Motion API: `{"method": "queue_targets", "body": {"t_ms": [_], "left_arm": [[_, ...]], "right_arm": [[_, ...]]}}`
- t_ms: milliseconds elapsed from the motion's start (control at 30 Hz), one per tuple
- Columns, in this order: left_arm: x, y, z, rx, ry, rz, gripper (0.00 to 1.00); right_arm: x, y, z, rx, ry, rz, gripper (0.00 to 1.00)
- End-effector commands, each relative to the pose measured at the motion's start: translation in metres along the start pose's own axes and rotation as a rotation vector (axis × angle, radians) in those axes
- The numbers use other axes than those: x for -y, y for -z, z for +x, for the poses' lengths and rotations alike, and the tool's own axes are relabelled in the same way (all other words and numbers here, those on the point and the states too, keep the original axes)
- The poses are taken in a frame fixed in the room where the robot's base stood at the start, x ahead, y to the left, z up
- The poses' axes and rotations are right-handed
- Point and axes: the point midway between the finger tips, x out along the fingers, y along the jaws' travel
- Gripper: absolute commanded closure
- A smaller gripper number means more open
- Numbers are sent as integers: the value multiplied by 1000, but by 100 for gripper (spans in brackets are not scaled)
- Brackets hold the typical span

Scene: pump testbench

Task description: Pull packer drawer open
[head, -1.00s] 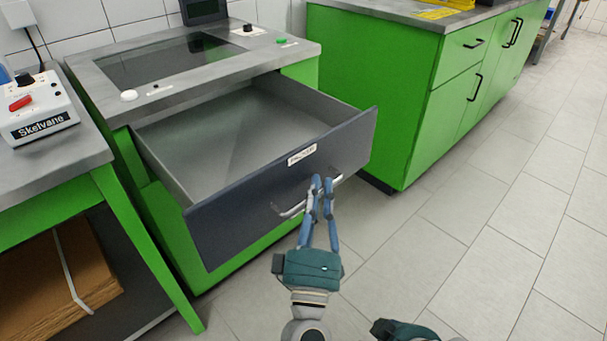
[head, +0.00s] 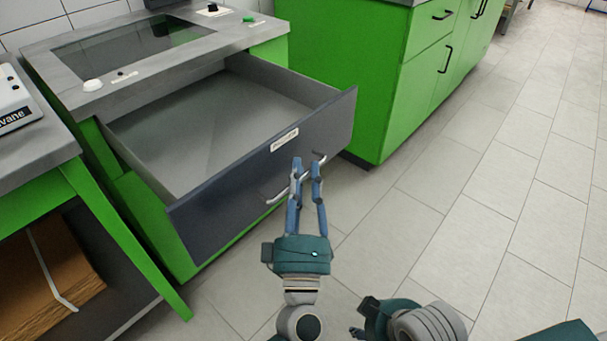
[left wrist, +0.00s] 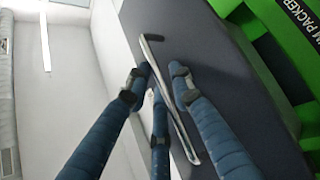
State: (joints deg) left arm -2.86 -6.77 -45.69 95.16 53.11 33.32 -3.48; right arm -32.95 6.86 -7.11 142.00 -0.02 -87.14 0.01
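The packer drawer stands pulled well out of the green bench, and its inside looks empty. Its dark grey front (head: 230,188) carries a small label and a metal bar handle (head: 273,198). The handle also shows in the left wrist view (left wrist: 176,118). My left gripper (head: 306,166) is at the handle, its blue fingers spread apart. In the left wrist view, the handle runs between the open fingers (left wrist: 160,72); I cannot tell whether any finger touches it. My right gripper (head: 366,318) is low at the bottom edge of the head view, and its fingers are unclear.
The packer bench top (head: 70,62) has a dark glass panel. A table with a white device (head: 14,100) stands at the left, with cardboard (head: 50,270) below. A green cabinet (head: 350,90) stands right of the drawer. The tiled floor (head: 480,210) at the right is clear.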

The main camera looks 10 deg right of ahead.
Motion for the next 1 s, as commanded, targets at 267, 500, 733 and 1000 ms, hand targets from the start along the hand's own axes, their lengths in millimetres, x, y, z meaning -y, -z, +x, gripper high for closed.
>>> {"method": "queue_targets", "body": {"t_ms": [267,500,733,1000], "left_arm": [[1,-1,-30,3,3,1,78],[1,-1,-82,4,3,1,78],[1,0,-114,1,1,2,78],[0,0,-120,-1,0,0,78]], "right_arm": [[0,0,0,-1,1,0,60],[0,0,0,-1,1,0,60],[0,0,0,-1,1,0,60],[0,0,0,-1,0,0,60]]}}
